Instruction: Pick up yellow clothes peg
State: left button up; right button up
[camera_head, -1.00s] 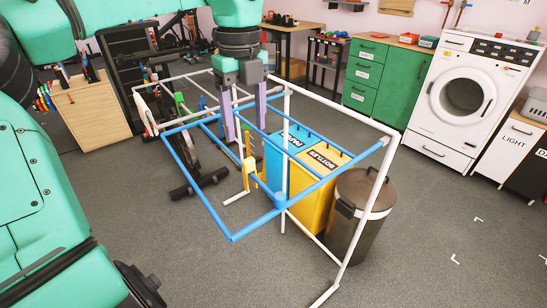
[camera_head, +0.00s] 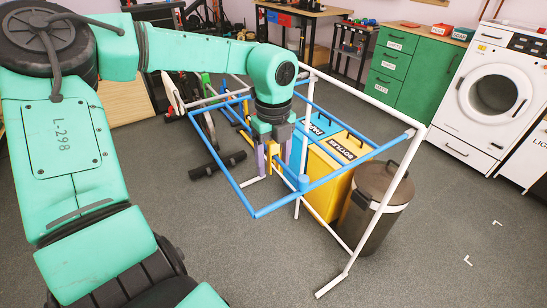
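The yellow clothes peg (camera_head: 274,158) stands upright on the blue rail of the drying rack (camera_head: 232,186). My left gripper (camera_head: 274,172) points down over it from the end of the green arm. Its two purple fingers are apart, one on each side of the peg. The peg's upper end is close below the gripper body. I cannot tell whether either finger touches the peg. My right gripper is not in view.
A yellow bottles bin (camera_head: 325,185), a blue bin (camera_head: 317,127) and a brown lidded bin (camera_head: 372,210) stand under and beside the rack. The rack's white rails (camera_head: 360,95) rise right of the gripper. Grey floor is clear in front.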

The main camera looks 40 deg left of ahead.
pick_arm(q)
grip_shut()
jog(key=shift+r, duration=0.15)
